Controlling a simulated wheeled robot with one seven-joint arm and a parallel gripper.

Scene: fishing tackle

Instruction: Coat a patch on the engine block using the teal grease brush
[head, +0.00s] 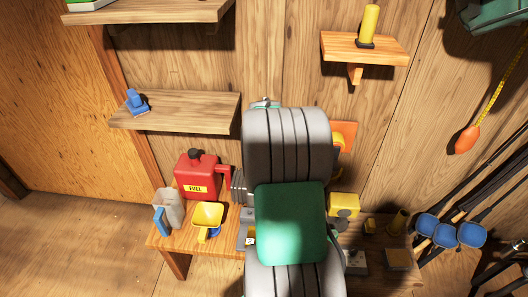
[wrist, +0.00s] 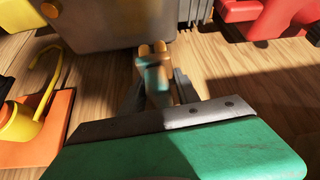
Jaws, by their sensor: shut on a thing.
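In the wrist view my gripper (wrist: 157,92) is shut on a narrow tan and teal piece, which I take to be the teal grease brush (wrist: 153,75). Its tan end points away from me, at the lower edge of a grey box, apparently the engine block (wrist: 100,28). I cannot tell whether the two touch. Dark fins (wrist: 195,10) show at the block's right side. In the head view my arm hides the gripper, the brush and most of the block. A ribbed grey part (head: 238,185) shows left of my arm, beside the fuel can. No coated patch is discernible.
On the bench (head: 165,240) stand a red fuel can (head: 197,178), a grey mug (head: 168,208), a yellow scoop-like container (head: 207,215) and a yellow box (head: 344,205). An orange plate with a yellow hook (wrist: 32,125) lies close left in the wrist view. Rods (head: 470,200) lean at right.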

